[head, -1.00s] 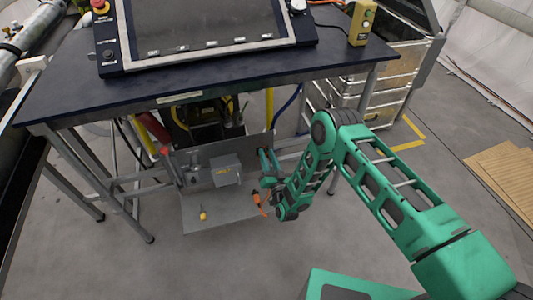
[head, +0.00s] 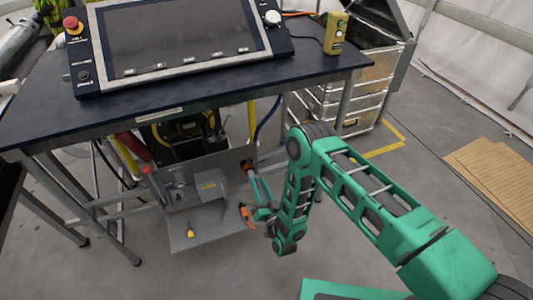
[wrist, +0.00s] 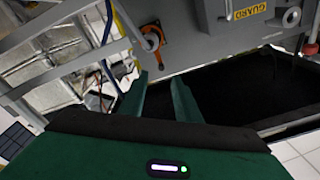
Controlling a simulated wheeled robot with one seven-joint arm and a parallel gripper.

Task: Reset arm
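My arm (head: 385,205) reaches from the lower right toward the space under the dark table. My gripper (head: 254,182) is in front of the right side of a grey panel unit below the table. In the wrist view my gripper (wrist: 160,92) shows two green fingers standing apart, with nothing held between them. An orange fitting (wrist: 152,38) is on the grey surface beyond the fingertips, apart from them. Another orange part (head: 246,215) shows beside my gripper in the head view; whether they touch I cannot tell.
The dark table (head: 190,95) carries a large screen panel (head: 180,42) and a yellow control box (head: 335,33). A grey guard box (head: 210,185) is on the panel unit. Metal cases (head: 345,100) stand behind at right. Wooden boards (head: 495,165) lie far right, with open floor before them.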

